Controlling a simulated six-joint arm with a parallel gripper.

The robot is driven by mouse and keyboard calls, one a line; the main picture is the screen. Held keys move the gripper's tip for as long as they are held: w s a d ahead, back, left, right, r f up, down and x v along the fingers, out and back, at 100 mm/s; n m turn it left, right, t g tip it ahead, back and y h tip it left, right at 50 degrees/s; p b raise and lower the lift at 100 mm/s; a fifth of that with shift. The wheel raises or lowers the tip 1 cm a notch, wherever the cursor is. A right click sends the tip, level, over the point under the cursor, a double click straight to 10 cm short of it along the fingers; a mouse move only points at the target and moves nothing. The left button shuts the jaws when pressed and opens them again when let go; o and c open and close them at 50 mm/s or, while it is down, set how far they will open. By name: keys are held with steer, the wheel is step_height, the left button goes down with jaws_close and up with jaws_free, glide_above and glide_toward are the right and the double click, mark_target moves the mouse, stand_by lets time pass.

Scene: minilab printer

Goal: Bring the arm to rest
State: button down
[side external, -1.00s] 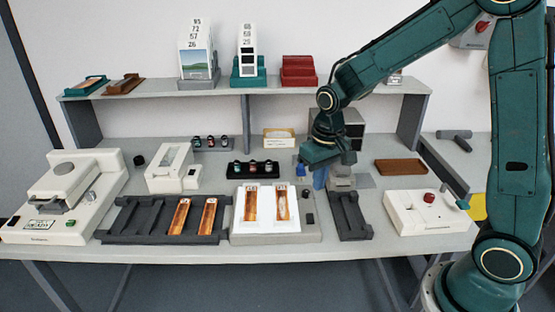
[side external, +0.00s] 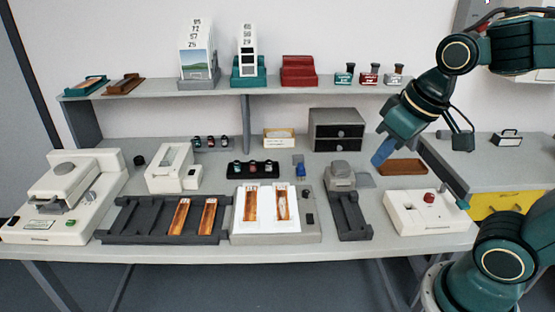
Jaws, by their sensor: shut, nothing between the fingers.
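My gripper (side external: 379,158) is at the end of the teal arm, raised above the right part of the bench. Its blue fingers point down and to the left. They are shut with nothing between them. The fingertips show just left of a brown tray (side external: 403,167), in front of the back wall; the exact height above the bench is hard to tell. The arm is bent, with its elbow at the upper right.
Near my gripper are a grey drawer box (side external: 337,131), a grey device on a dark rail (side external: 350,216) and a white box with a red knob (side external: 427,211). A shelf (side external: 256,91) with bottles runs behind. A lit panel with film strips (side external: 265,236) stands at centre.

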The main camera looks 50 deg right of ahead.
steer(key=shift+n+t, duration=0.3)
steer(key=shift+t, duration=0.3)
steer(key=s, duration=0.2)
steer(key=s+r, duration=0.1)
steer(key=s, duration=0.2)
steer(key=shift+s+a, duration=0.1)
steer(key=shift+a, duration=0.05)
stand_by(0.3)
